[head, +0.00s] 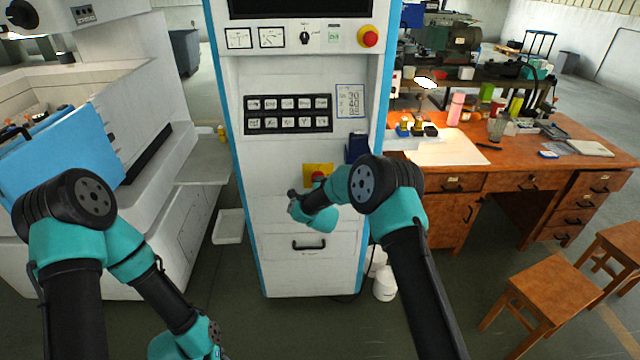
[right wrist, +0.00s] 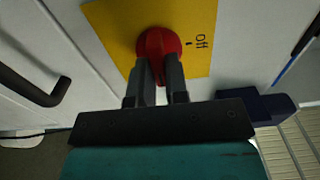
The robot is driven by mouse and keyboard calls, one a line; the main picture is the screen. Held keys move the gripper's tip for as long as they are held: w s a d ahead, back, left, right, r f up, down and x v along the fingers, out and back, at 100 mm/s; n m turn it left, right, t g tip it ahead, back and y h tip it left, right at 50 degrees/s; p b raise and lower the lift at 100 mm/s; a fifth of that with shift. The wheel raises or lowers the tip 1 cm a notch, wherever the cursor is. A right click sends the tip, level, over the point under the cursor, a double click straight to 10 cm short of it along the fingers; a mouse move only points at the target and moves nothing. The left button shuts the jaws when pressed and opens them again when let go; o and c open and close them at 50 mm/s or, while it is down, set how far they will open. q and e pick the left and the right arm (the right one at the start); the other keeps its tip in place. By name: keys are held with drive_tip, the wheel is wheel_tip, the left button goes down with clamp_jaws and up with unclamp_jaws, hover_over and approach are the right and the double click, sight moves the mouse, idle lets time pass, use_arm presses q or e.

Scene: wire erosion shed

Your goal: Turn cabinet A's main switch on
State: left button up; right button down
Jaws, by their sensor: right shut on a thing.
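The main switch is a red knob (right wrist: 158,40) on a yellow plate (right wrist: 112,22) on the front of the white cabinet (head: 275,170). In the head view the knob (head: 318,176) and plate (head: 314,168) show just above my right wrist. My right gripper (right wrist: 158,68) is shut on the red knob, with one dark finger on each side. An "Off" label is on the plate to the right of the knob in the right wrist view; any other marking is hidden. My left arm is low at the left; its gripper is out of view.
Above the switch are a black button panel (head: 288,114) and a red button (head: 369,36). A dark blue box (head: 357,146) sticks out beside the plate. A black drawer handle (head: 309,245) is below. A wooden desk (head: 470,180) and stools (head: 545,300) stand at the right.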

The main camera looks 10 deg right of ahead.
drive_tip(key=c, duration=1.1)
unclamp_jaws()
drive_tip(key=s, duration=0.5)
drive_tip(key=s+a, duration=0.1)
drive_tip(key=s, duration=1.1)
drive_tip(key=shift+s+a, duration=0.15)
drive_tip(key=shift+s, duration=0.05)
